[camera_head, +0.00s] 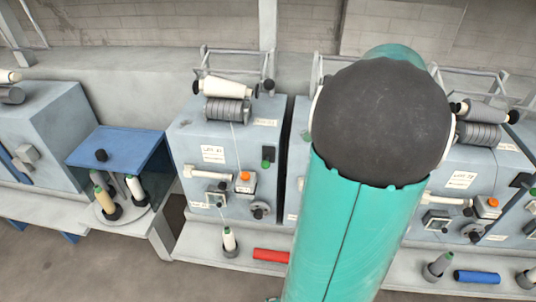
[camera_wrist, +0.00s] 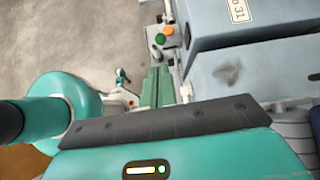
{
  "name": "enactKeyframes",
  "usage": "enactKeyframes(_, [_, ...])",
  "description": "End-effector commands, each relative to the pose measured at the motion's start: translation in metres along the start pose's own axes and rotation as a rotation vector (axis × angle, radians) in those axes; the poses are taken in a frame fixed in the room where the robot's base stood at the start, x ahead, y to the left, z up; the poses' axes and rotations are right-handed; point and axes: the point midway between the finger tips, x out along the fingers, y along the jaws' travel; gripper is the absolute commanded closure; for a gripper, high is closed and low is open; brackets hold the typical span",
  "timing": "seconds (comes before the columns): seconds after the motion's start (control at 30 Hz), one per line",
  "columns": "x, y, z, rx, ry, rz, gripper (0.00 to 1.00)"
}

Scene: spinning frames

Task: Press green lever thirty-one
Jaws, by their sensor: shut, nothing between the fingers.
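In the wrist view my gripper (camera_wrist: 156,87) points away from the camera, its green fingers together and empty. Ahead of it, a grey-blue machine face carries a round green knob (camera_wrist: 160,39) beside an orange one (camera_wrist: 167,30). The fingers look apart from both. I cannot tell whether the green knob is the lever. A white label (camera_wrist: 239,10) on that machine seems to end in 31. In the head view my teal arm hides the middle machine and my gripper. A small green part (camera_head: 265,163) shows on the machine left of my arm.
Grey spinning machines (camera_head: 212,133) with bobbins on top stand along a pale ledge. A blue-topped stand (camera_head: 120,145) holds cones at left. A red tube (camera_head: 270,255) and a blue tube (camera_head: 477,277) lie on the ledge. Bare floor (camera_wrist: 70,35) shows at left in the wrist view.

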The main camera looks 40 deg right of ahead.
Motion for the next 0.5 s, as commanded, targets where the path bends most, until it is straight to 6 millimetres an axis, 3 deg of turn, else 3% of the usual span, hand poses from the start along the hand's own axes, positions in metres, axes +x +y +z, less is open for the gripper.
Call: enactKeyframes(0.5, [-0.0010, 0.0008, -0.0059, 0.010, -0.003, -0.003, 1.00])
